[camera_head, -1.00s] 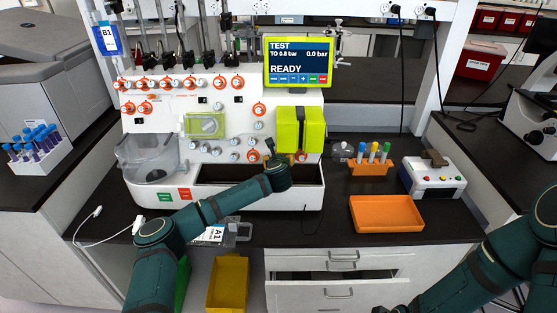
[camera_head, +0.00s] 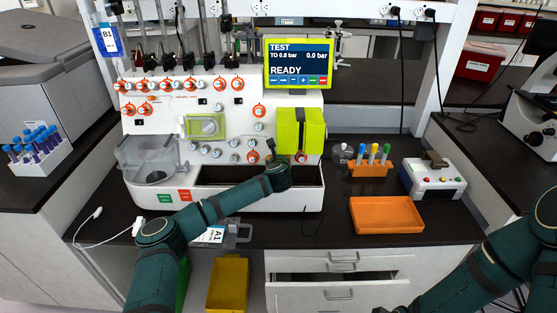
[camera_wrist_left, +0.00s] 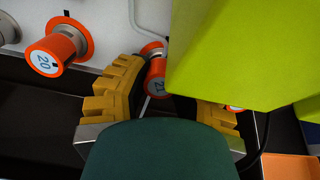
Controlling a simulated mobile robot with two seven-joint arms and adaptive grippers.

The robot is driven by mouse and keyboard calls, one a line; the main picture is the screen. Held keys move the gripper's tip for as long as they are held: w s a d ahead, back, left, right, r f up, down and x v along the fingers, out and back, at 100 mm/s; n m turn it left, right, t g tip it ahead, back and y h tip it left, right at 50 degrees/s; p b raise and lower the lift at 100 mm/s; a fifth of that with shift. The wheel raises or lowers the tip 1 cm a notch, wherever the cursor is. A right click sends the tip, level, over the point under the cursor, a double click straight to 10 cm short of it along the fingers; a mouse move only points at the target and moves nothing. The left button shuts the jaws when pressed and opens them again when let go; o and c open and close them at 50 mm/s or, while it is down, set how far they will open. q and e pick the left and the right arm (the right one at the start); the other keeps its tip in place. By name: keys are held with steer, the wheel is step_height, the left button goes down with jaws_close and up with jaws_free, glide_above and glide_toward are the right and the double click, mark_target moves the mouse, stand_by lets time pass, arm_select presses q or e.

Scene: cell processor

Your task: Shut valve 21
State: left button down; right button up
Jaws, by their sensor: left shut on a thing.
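Valve 21 (camera_wrist_left: 155,84) is an orange round knob with a pale face marked 21. In the left wrist view it sits between the yellow fingers of my left gripper (camera_wrist_left: 168,88), partly covered by the lime-green block (camera_wrist_left: 240,50). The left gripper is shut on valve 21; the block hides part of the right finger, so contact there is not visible. In the head view my left gripper (camera_head: 270,147) is at the machine's lower front, beside the lime-green block, and hides valve 21. My right gripper is not in view; only its arm shows at the lower right.
Valve 20 (camera_wrist_left: 48,56), another orange knob, is just left of my left gripper. Another orange knob (camera_head: 301,158) shows below the block on the right. The screen (camera_head: 298,62) reads READY. An orange tray (camera_head: 386,214) and a tube rack (camera_head: 369,168) stand to the right.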

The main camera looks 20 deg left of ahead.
arm_select(q)
steer(key=shift+r+m+p, duration=0.15)
steer(key=shift+m+p, duration=0.55)
steer(key=shift+m, duration=0.5)
steer(key=shift+m+p, duration=0.45)
steer(key=shift+m, duration=0.95)
steer(key=c, duration=0.7)
jaws_free()
steer(key=shift+c, duration=0.2)
steer(key=shift+s, duration=0.15)
steer(key=v, duration=1.1)
steer(key=shift+s, duration=0.35)
